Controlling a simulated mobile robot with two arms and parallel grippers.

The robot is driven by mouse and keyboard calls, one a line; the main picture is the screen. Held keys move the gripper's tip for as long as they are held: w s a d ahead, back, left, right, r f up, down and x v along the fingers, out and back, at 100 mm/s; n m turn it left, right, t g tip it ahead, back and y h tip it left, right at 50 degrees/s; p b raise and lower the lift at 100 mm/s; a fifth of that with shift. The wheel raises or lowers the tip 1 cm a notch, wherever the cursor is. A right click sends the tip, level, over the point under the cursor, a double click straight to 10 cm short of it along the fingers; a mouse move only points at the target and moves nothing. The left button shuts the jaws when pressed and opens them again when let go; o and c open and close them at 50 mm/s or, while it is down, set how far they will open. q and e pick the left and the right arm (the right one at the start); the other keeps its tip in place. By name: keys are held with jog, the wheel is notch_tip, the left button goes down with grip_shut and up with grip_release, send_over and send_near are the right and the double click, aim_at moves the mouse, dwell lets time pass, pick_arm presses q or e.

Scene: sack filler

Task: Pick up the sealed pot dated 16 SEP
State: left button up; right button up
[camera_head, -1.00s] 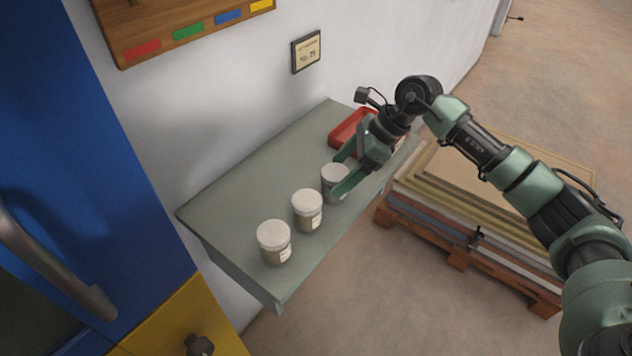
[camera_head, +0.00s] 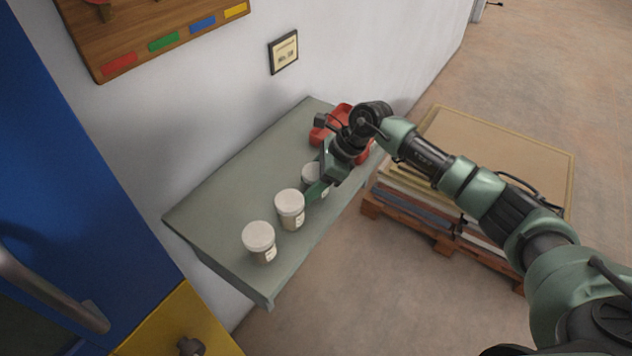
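Three pots with white lids and small labels stand upright in a row on a grey-green shelf (camera_head: 215,195): a near pot (camera_head: 260,243), a middle pot (camera_head: 290,211) and a far pot (camera_head: 311,174). The label dates are too small to read. My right gripper (camera_head: 315,172) is at the far pot, with its fingers apart on either side. One finger passes in front of that pot and hides part of it. Contact with the pot cannot be made out. The middle pot is close to the near finger. My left gripper is not in view.
A framed sign (camera_head: 284,52) and a wooden board (camera_head: 150,25) hang on the wall. A pallet with stacked sheets (camera_head: 500,150) stands right of the shelf. The shelf's left part is clear.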

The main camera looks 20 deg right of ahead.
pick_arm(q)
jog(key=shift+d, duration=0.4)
pick_arm(e)
jog(key=shift+c, duration=0.7)
jog(key=shift+r, duration=0.15)
